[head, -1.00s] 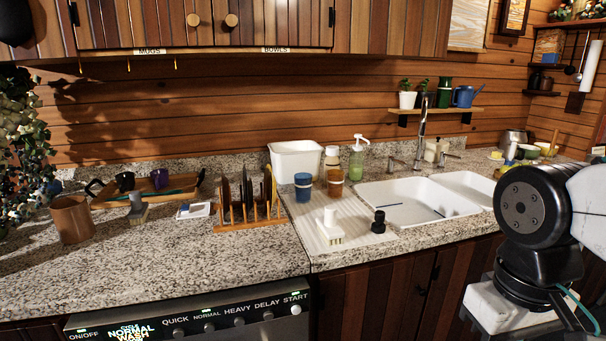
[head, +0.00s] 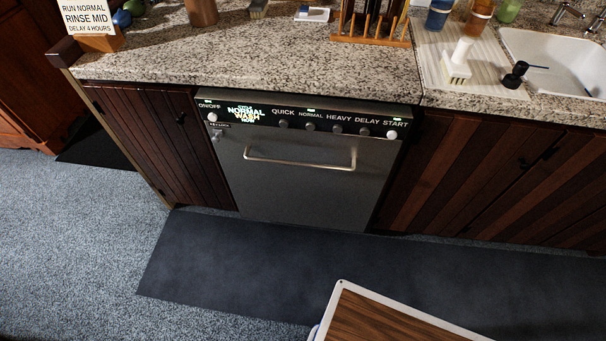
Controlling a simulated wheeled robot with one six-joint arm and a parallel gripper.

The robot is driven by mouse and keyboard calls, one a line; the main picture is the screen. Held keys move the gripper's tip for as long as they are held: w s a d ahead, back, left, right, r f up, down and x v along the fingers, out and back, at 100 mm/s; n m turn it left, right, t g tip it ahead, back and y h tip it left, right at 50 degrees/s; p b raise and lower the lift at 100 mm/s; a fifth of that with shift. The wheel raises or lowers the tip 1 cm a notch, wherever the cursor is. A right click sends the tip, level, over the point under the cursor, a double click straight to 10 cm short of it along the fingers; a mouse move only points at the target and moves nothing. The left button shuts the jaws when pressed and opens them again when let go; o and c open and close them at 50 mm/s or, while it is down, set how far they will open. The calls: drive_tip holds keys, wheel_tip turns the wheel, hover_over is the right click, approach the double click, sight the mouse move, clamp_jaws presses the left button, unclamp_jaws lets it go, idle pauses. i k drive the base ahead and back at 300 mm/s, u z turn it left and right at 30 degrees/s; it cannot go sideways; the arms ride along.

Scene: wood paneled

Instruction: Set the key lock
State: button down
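The dishwasher (head: 300,185) stands under the counter with its door closed, a bar handle (head: 300,163) across its front. Its control panel (head: 345,122) has a lit display (head: 245,113) showing "NORMAL WASH". A white round ON/OFF button (head: 212,117) is at the panel's left end. Buttons labelled QUICK, NORMAL, HEAVY, DELAY and START (head: 392,135) run to the right. My gripper is out of view.
A sign (head: 86,18) at the upper left reads "RUN NORMAL RINSE MID DELAY 4 HOURS". The granite counter (head: 240,55) overhangs the dishwasher. A dish rack (head: 370,41), white-handled brush (head: 458,62) and sink (head: 560,60) are above.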

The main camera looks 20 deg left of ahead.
sight(217, 133)
drive_tip(key=u, duration=1.65)
drive_tip(key=i, duration=0.5)
drive_tip(key=u, duration=0.1)
